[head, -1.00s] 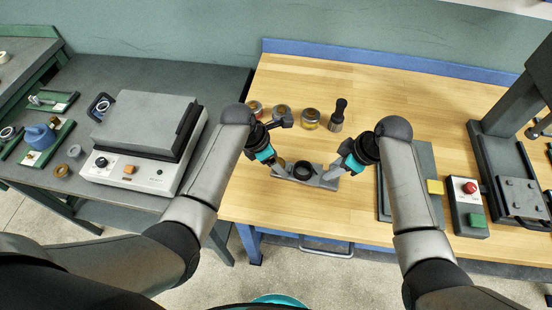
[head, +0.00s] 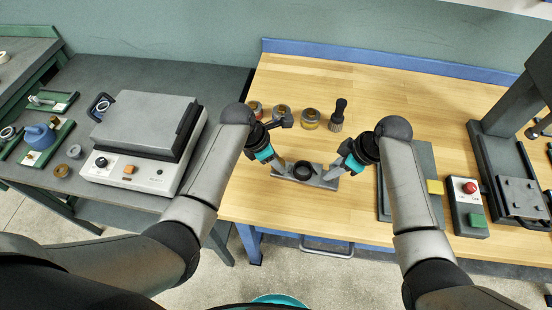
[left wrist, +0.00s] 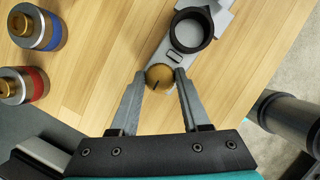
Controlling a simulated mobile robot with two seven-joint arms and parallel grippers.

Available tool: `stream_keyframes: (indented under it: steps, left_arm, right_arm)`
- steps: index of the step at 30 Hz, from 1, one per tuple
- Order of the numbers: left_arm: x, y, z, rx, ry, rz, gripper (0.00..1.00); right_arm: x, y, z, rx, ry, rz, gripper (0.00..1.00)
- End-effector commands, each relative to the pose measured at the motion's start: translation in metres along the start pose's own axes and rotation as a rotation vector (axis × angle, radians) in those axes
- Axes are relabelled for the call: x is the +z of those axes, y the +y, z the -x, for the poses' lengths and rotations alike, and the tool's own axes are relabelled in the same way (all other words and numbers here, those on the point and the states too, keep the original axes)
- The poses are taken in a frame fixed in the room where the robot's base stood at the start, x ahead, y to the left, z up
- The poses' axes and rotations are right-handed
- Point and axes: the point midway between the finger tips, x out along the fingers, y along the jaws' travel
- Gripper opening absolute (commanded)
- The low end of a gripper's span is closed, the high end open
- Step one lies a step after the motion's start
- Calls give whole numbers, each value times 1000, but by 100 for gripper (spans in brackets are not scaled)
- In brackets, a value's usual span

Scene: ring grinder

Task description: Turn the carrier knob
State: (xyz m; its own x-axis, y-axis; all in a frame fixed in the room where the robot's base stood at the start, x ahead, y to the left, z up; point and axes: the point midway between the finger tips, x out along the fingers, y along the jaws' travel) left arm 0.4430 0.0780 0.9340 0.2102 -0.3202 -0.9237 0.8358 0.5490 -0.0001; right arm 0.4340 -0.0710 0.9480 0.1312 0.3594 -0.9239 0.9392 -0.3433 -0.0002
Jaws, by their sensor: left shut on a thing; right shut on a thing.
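The carrier is a grey metal bar (head: 316,181) lying on the wooden bench between my two grippers. A black ring-shaped holder (head: 304,171) sits at its middle. In the left wrist view the brass carrier knob (left wrist: 159,77), with a dark line on its top, is at the near end of the bar. My left gripper (left wrist: 158,82) is shut on the knob, one finger on each side. In the head view that gripper (head: 279,166) covers most of the knob. My right gripper (head: 333,175) is at the bar's right end, shut on the carrier; its exact contact is hard to see.
Several small jars (head: 311,118) and a dark-handled brush (head: 338,114) stand behind the carrier. A control box (head: 468,205) with red and green buttons and a dark press (head: 505,160) stand at right. A grey-lidded machine (head: 143,140) is at left. Bench behind the jars is clear.

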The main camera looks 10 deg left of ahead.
Motion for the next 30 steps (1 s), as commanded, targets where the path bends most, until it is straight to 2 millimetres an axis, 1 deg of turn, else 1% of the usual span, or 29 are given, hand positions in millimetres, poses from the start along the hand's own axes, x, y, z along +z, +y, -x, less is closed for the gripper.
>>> stream_keyframes:
  steps: [5, 11, 30]
  left_arm:
    - [-1, 1, 0, -18, 3, -46, 0]
    - [0, 2, 0, -67, 3, -161, 0]
    - [1, 6, 0, -298, 4, -715, 0]
  right_arm:
    - [0, 0, 0, 1, -1, 0, 0]
    - [0, 0, 0, 1, -1, 1, 0]
    - [0, 0, 0, 0, -1, 1, 0]
